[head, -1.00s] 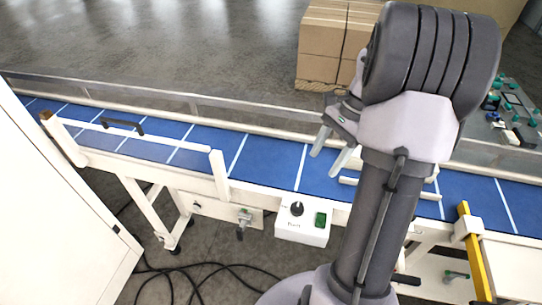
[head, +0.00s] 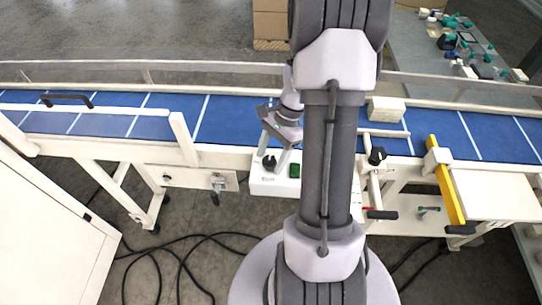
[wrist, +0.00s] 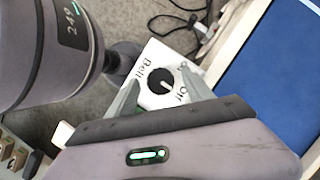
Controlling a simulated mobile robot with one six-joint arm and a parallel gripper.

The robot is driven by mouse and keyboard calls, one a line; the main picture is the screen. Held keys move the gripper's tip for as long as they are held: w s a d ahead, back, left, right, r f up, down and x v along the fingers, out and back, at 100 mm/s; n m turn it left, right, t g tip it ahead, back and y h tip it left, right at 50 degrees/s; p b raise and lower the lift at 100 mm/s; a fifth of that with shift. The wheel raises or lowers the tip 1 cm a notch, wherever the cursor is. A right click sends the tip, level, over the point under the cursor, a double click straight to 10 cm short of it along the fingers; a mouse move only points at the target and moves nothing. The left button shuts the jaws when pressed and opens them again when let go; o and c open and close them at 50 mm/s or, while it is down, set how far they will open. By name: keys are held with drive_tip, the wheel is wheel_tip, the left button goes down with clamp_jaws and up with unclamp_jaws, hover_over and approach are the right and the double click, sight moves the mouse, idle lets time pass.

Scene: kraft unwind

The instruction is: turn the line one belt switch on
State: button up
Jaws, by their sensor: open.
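The belt switch is a black rotary knob (head: 269,163) on a white control box (head: 262,186) at the front edge of the conveyor. In the wrist view the knob (wrist: 156,82) has a pale pointer mark, with "Belt" printed at its left and a partly hidden word starting with "O" at its right. I cannot tell its setting. My gripper (head: 272,148) is open, its fingers pointing down over the box. In the wrist view the two fingers of my gripper (wrist: 162,80) lie on either side of the knob; contact is not clear.
A green button (head: 294,171) sits right of the knob. The blue conveyor belt (head: 228,118) runs behind the box. A yellow bar (head: 446,182) and a second black knob (head: 377,156) stand to the right. Black cables (head: 185,240) lie on the floor.

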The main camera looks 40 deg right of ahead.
clamp_jaws()
